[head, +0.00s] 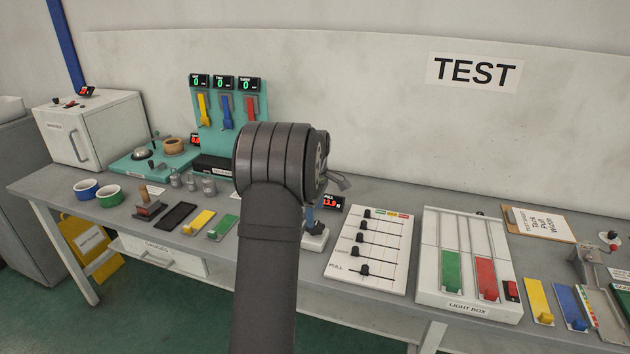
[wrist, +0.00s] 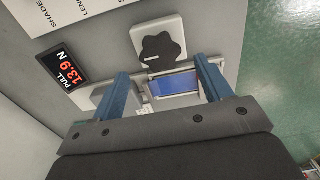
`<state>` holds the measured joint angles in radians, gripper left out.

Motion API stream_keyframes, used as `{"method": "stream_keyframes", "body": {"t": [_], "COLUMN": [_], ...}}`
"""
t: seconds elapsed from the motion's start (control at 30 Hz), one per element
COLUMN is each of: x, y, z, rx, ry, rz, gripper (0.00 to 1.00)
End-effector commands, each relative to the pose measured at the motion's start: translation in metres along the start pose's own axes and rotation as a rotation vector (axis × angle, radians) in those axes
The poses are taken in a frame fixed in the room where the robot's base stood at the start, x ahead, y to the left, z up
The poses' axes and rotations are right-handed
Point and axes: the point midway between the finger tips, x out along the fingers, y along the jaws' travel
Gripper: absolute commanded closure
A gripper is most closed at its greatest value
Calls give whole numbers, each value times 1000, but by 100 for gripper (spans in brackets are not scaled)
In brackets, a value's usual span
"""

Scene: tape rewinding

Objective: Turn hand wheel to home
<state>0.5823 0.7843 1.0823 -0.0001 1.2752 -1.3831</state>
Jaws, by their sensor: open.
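The hand wheel (wrist: 162,46) is a black lobed knob on a white block. It shows in the wrist view just ahead of my gripper, with a small white mark near its lower left edge. My gripper (wrist: 162,68) is open, its two blue fingers apart with nothing held between them. The wheel lies beyond the fingertips, roughly between their lines; I cannot tell whether they touch it. Below it, between the fingers, is a blue strip (wrist: 178,84) in a pale frame.
A display (wrist: 62,67) reads PULL 13.9 N beside the wheel; it also shows in the head view (head: 333,203). A slider panel (head: 368,250) and light box (head: 466,300) stand to the right. The table edge is close.

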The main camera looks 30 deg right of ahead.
Motion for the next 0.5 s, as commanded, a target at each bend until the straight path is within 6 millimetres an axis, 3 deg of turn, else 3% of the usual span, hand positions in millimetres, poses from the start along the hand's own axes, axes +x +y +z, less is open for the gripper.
{"method": "stream_keyframes", "body": {"t": [0.3,0.5], "x": [-80,-115], "y": [1,0], "z": [0,0], "rx": [0,-1], "ry": [1,1], "rz": [5,3], "gripper": [29,29]}}
